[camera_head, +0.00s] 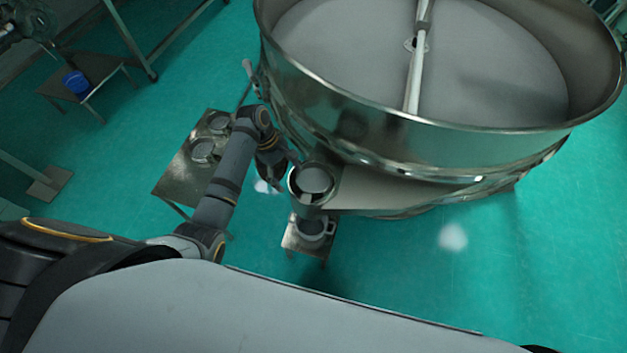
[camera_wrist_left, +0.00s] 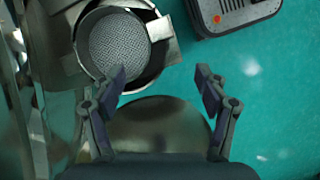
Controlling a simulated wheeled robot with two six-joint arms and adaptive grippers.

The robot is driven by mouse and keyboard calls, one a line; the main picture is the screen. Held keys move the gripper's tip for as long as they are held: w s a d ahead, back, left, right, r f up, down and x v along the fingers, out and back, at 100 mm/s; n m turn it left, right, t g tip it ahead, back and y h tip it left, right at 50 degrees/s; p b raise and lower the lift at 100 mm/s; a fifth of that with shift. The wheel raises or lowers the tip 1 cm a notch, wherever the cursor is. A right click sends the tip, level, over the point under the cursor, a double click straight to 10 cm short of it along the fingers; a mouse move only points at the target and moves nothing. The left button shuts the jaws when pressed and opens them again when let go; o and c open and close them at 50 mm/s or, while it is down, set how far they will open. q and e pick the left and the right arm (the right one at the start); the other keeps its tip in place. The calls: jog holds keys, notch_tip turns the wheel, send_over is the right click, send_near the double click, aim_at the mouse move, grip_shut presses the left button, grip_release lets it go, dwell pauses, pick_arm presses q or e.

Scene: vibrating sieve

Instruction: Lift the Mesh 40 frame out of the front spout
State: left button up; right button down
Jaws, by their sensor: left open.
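The Mesh 40 frame (camera_head: 314,180), a round grey mesh disc in a ring, sits inside the round front spout (camera_head: 326,196) of the sieve in the head view. In the left wrist view its woven mesh (camera_wrist_left: 119,43) shows at the upper left, inside the metal spout (camera_wrist_left: 159,28). My left gripper (camera_head: 287,176) is just left of the spout in the head view. In the left wrist view the gripper (camera_wrist_left: 161,74) is open, with one finger near the lower edge of the frame and nothing held between the fingers. My right gripper is not in view.
The big steel sieve drum (camera_head: 345,112) fills the upper right. A low table (camera_head: 177,180) with round frames stands left of my arm. A small stand (camera_head: 293,241) with a metal pot (camera_head: 312,226) is below the spout. A dark box (camera_wrist_left: 232,15) shows in the wrist view.

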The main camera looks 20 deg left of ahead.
aim_at(303, 196)
pick_arm(q)
jog(key=x, duration=0.3)
jog(key=d+x, duration=0.1)
jog(key=x, duration=0.3)
jog(key=p+x, duration=0.1)
jog(key=x, duration=0.2)
jog(key=shift+s+d+r, duration=0.1)
jog(key=shift+s+d, duration=0.1)
jog(key=c, duration=1.4)
